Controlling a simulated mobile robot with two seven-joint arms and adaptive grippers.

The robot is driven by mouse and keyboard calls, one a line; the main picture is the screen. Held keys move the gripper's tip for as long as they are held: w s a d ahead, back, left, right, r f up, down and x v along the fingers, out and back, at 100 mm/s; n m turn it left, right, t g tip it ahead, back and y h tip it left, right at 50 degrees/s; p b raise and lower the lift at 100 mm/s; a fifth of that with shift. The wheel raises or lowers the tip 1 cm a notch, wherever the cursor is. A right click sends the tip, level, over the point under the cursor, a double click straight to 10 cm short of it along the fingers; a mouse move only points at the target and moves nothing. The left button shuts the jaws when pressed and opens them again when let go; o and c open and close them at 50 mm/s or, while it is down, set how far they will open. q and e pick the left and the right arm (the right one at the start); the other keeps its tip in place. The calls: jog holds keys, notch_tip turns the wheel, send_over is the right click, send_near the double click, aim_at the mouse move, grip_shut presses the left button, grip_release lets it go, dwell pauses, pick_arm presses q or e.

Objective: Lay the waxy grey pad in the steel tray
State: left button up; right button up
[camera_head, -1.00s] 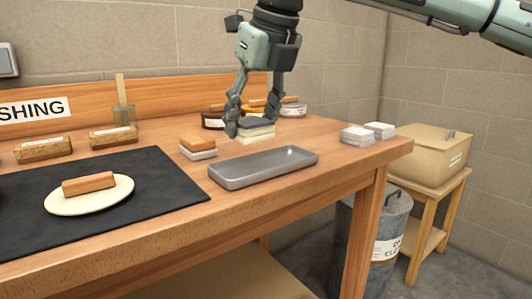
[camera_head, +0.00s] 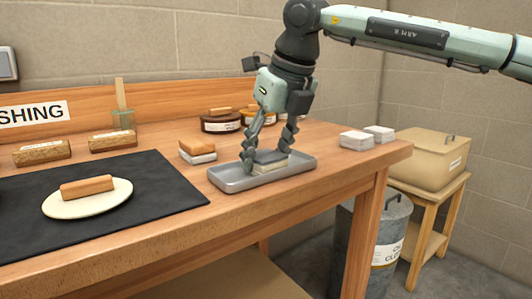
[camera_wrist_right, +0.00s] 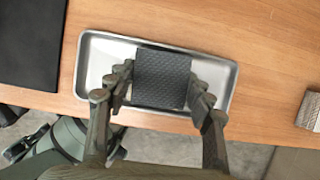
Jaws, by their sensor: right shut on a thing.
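The steel tray (camera_head: 236,184) lies on the wooden bench near its front edge; its silver floor and rim also show in the wrist view (camera_wrist_right: 98,68). My right gripper (camera_head: 268,160) is shut on the grey pad (camera_head: 272,157), with one finger on each side. In the wrist view the pad (camera_wrist_right: 162,80) has a dark grey textured top and lies within the tray's outline, between my fingers (camera_wrist_right: 160,92). A paler layer shows under its top in the head view. I cannot tell whether it touches the tray floor. My left gripper is not in view.
A black mat (camera_head: 150,190) with a brown block on a cream disc (camera_head: 125,194) lies left. A brown-and-white block (camera_head: 198,152) stands close behind the tray's left end. Tins (camera_head: 220,122) stand behind; white stacks (camera_head: 356,140) sit right. Bare bench lies right of the tray.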

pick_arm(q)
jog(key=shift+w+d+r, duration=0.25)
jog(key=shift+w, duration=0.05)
pick_arm(e)
jog(key=o, duration=1)
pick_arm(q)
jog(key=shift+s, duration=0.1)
pick_arm(e)
jog(key=shift+r, duration=0.2)
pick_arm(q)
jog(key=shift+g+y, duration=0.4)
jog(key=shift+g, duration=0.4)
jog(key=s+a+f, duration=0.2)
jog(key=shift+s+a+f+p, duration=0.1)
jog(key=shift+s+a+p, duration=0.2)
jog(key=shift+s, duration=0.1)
pick_arm(e)
jog(key=v, duration=1.1)
jog(key=shift+s+d+r, duration=0.1)
jog(key=shift+s+r, duration=0.05)
jog(key=shift+r, duration=0.2)
